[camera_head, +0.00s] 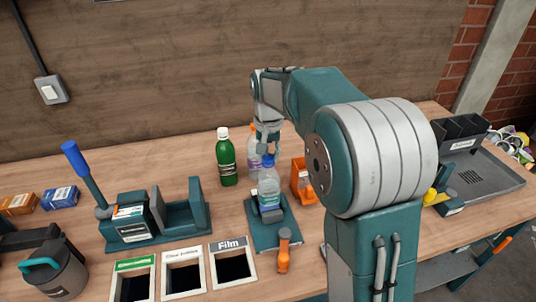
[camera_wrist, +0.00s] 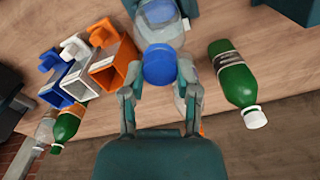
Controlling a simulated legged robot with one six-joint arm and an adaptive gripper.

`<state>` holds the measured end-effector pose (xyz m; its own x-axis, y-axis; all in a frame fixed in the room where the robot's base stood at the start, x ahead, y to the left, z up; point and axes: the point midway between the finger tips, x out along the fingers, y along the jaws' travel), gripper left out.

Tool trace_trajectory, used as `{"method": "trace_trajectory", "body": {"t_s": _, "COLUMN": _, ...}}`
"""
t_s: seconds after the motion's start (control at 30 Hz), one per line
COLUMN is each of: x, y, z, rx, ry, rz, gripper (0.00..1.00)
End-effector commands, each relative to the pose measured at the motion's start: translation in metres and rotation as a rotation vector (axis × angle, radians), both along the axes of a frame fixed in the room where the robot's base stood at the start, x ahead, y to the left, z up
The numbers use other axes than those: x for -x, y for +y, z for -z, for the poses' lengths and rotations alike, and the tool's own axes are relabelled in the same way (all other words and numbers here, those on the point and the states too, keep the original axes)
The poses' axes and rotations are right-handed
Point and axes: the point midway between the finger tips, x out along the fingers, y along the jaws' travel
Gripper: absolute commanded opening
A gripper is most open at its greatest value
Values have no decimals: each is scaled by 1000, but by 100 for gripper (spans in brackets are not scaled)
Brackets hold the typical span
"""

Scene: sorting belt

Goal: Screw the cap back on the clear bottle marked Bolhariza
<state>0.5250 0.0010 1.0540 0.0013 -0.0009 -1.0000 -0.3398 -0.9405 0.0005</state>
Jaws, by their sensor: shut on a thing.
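The clear bottle (camera_head: 269,188) with a pale label stands upright in a teal clamp stand (camera_head: 275,238) in the head view. The writing on its label is too small to read. A blue cap (camera_head: 268,160) is at its mouth; I cannot tell whether the threads are engaged. In the wrist view the cap (camera_wrist: 159,66) sits between the fingers of my gripper (camera_wrist: 159,78), with the bottle (camera_wrist: 163,34) beyond it. My gripper (camera_head: 268,145) points down from above and is shut on the cap.
A green bottle (camera_head: 226,160) stands to the left, and another clear bottle (camera_head: 254,150) close behind. An orange bin (camera_head: 304,182) is at the right. The clamp's orange handle (camera_head: 284,250) is in front. Labelled openings, including Film (camera_head: 232,245), lie at front left.

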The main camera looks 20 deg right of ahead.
Motion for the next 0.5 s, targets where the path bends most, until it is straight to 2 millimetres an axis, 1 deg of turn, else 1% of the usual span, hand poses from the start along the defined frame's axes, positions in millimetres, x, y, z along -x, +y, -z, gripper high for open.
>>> {"method": "trace_trajectory", "body": {"t_s": 0.13, "x": 1, "y": 0, "z": 2, "rx": 0, "ry": 5, "rz": 43, "gripper": 0}}
{"method": "trace_trajectory", "body": {"t_s": 0.37, "x": 1, "y": 0, "z": 3, "rx": 0, "ry": 6, "rz": 299, "gripper": 0}}
{"method": "trace_trajectory", "body": {"t_s": 0.4, "x": 1, "y": 0, "z": 3, "rx": 0, "ry": 6, "rz": 290, "gripper": 59}}
{"method": "trace_trajectory", "body": {"t_s": 0.43, "x": 1, "y": 0, "z": 3, "rx": 0, "ry": 6, "rz": 289, "gripper": 72}}
{"method": "trace_trajectory", "body": {"t_s": 0.47, "x": 1, "y": 0, "z": 3, "rx": 0, "ry": 6, "rz": 288, "gripper": 81}}
{"method": "trace_trajectory", "body": {"t_s": 0.5, "x": 1, "y": 0, "z": 3, "rx": 0, "ry": 5, "rz": 288, "gripper": 81}}
